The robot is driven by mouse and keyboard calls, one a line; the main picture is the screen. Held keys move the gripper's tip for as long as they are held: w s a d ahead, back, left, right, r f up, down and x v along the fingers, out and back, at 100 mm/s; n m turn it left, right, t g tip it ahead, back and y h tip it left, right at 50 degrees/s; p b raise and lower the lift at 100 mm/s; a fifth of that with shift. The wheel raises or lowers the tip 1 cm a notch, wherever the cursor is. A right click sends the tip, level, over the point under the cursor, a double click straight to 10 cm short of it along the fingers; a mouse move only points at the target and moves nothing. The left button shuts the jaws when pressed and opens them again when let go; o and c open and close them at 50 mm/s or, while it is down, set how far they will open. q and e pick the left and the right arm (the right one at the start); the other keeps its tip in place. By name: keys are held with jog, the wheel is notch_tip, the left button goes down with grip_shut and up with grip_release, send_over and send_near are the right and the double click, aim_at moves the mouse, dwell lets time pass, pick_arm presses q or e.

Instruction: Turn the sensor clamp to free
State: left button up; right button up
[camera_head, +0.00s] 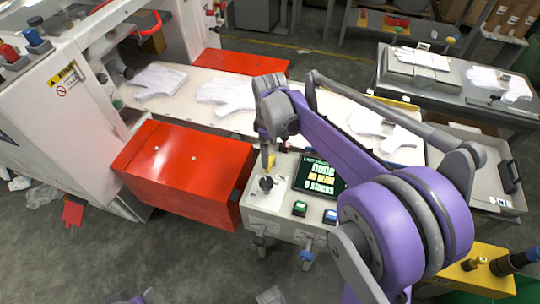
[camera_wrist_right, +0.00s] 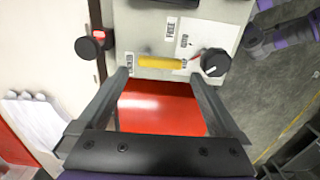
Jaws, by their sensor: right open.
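The sensor clamp looks to be the yellow lever (camera_wrist_right: 160,62) on the pale control box (camera_wrist_right: 140,25), lying crosswise in the right wrist view. A FREE label (camera_wrist_right: 171,25) is above it. In the head view a bit of yellow (camera_head: 271,160) shows behind the black knob (camera_head: 266,183). My right gripper (camera_wrist_right: 160,75) is open and empty, its fingertips either side of the lever's lower edge in the picture. I cannot tell whether they touch the box. In the head view my right arm partly hides that spot. My left gripper is not in view.
A red box (camera_head: 185,165) stands left of the control box. White gloves (camera_head: 228,92) lie on the conveyor behind. A screen (camera_head: 319,175) faces up.

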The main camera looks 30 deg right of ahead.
aim_at(270, 162)
notch_tip(270, 162, up, 6)
jog(key=shift+r, duration=0.15)
dwell(0.4)
jog(key=shift+s+p, duration=0.1)
jog(key=shift+p, duration=0.2)
